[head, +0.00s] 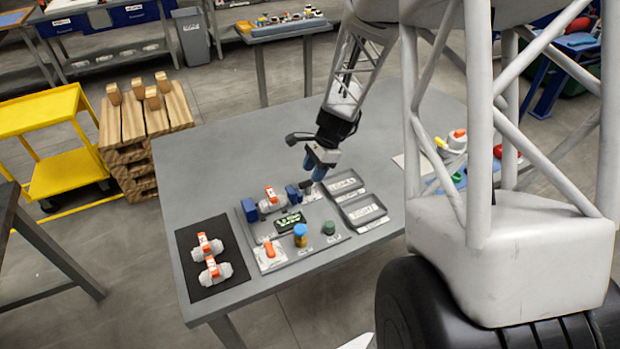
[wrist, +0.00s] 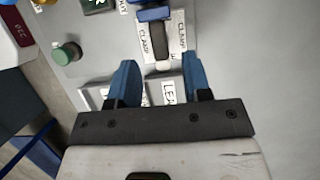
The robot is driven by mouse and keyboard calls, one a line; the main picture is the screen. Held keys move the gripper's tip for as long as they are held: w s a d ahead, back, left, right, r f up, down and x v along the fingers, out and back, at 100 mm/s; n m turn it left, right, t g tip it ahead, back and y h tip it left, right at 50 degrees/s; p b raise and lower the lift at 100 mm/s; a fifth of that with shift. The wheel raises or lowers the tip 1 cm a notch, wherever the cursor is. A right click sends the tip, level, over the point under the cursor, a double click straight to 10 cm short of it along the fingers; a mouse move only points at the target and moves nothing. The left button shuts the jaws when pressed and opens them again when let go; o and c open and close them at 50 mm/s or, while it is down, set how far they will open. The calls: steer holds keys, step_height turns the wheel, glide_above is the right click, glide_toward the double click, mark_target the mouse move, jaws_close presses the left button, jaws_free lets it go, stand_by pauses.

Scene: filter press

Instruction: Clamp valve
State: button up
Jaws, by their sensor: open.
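A white valve (head: 272,203) with an orange handle sits on the grey test board, between the clamp's two blue jaws (head: 250,210). I cannot tell whether both jaws touch it. In the wrist view, the clamp's dark lever (wrist: 158,52) lies on a white label reading CLAMP, below a blue block (wrist: 153,13). My gripper (head: 311,180) is over the clamp's right end. Its blue fingers (wrist: 161,75) are apart and empty, with the lever's pale end near the gap between their tips. Two more valves (head: 207,246) (head: 214,271) lie on a black mat (head: 193,267).
Two grey labelled trays (head: 345,182) (head: 363,210) lie right of the clamp. On the board's front are an orange switch (head: 269,252), a blue-and-yellow cylinder (head: 300,236) and a green button (head: 328,228). The table's back left (head: 210,150) is clear.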

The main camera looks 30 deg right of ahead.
mark_target(308, 187)
steer(key=shift+x, duration=1.7)
jaws_close()
